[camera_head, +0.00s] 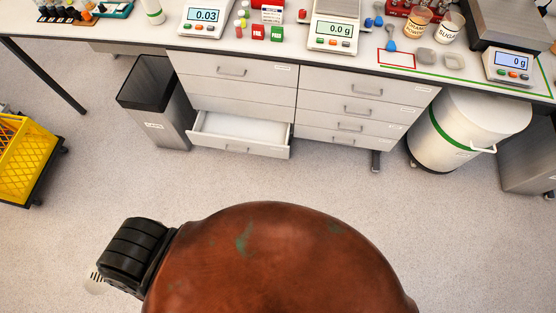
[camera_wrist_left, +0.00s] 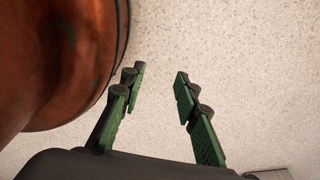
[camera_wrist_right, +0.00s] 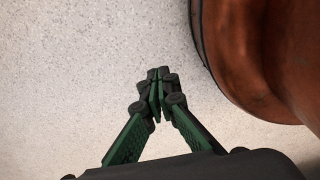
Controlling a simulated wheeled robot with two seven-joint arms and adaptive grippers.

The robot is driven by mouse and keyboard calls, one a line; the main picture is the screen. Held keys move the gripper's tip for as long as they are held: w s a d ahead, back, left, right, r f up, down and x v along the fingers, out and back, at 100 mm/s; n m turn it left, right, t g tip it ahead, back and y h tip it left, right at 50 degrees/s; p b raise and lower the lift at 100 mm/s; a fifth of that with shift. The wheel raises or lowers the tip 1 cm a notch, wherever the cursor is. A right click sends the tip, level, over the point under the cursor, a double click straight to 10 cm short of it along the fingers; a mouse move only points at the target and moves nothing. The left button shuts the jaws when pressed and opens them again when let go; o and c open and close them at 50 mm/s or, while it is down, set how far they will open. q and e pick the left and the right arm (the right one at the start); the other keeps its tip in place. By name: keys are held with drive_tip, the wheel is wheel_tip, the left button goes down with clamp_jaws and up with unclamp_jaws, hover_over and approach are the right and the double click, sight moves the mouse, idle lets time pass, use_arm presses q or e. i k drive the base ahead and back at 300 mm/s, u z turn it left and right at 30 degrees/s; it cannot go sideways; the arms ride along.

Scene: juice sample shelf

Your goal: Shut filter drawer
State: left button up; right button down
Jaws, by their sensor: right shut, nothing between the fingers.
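The open drawer (camera_head: 240,146) is the lowest in the left column of the white cabinet under the bench. It stands pulled out, and its bare white inside shows. Its front has a metal handle. I cannot read its label, so I cannot tell from it whether this is the filter drawer. My left gripper (camera_wrist_left: 158,88) is open and empty over bare floor in the left wrist view. My right gripper (camera_wrist_right: 157,90) is shut with nothing between its fingertips, also over bare floor.
A dark-rimmed bin (camera_head: 158,100) stands left of the open drawer. A white drum with a green band (camera_head: 460,130) stands right of the cabinet. A yellow crate (camera_head: 22,160) is at the far left. The bench top holds scales and jars. The floor before the drawer is clear.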

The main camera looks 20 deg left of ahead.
sight(231, 133)
drive_tip(key=k, duration=0.75)
drive_tip(key=u, duration=0.85)
drive_tip(key=i, duration=0.5)
drive_tip(key=u, duration=0.05)
